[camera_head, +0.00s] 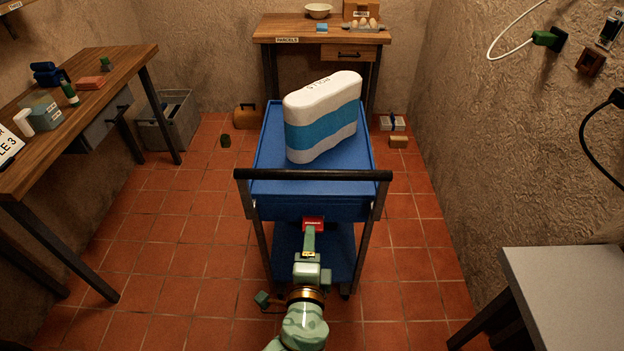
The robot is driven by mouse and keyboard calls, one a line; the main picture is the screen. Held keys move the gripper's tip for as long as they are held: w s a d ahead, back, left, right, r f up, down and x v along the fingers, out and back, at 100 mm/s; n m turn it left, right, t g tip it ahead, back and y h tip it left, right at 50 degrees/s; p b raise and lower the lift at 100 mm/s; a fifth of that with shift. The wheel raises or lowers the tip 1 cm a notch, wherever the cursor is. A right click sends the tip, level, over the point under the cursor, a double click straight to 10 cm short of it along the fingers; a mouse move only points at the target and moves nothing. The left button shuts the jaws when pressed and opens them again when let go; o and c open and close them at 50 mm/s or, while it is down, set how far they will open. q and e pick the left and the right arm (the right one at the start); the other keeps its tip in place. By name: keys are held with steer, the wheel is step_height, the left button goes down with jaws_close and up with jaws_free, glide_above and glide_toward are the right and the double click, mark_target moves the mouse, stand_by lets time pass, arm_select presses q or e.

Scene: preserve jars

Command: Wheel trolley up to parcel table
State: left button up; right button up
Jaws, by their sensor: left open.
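The blue trolley (265,185) stands in the middle of the floor, its black handle bar (313,175) towards me. A white pack with a blue band (322,118) stands on its top tray. The parcel table (270,32), a wooden table labelled PARCELS, is at the back, just beyond the trolley's far end. My left gripper (311,236) is open in front of the trolley's near side, below the handle, by a small red label (313,223). I cannot tell whether it touches the trolley. My right gripper is not in view.
A wooden table (95,65) with small items runs along the left wall. A grey bin (170,125), a brown case (246,117) and small boxes (398,141) lie on the floor near the back. A grey table (565,290) is at the right front. Tiled floor is free on both sides.

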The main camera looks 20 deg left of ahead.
arm_select(q)
steer(key=t+y, duration=0.1)
glide_toward(313, 176)
steer(key=x, duration=0.3)
steer(key=b+x, duration=0.1)
steer(key=x, duration=0.3)
steer(key=f+b+x, duration=0.1)
steer(key=x, duration=0.2)
steer(key=shift+w+a+f, duration=0.1)
steer(key=shift+w, duration=0.2)
steer(key=shift+w+b, duration=0.3)
steer(key=shift+w+a+r, duration=0.1)
steer(key=shift+r, duration=0.1)
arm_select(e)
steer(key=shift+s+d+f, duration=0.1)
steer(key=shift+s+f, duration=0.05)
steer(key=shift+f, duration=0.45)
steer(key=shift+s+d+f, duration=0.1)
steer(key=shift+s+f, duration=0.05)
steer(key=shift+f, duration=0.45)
arm_select(q)
jaws_close()
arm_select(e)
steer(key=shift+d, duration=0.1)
arm_select(q)
steer(key=shift+f, duration=0.15)
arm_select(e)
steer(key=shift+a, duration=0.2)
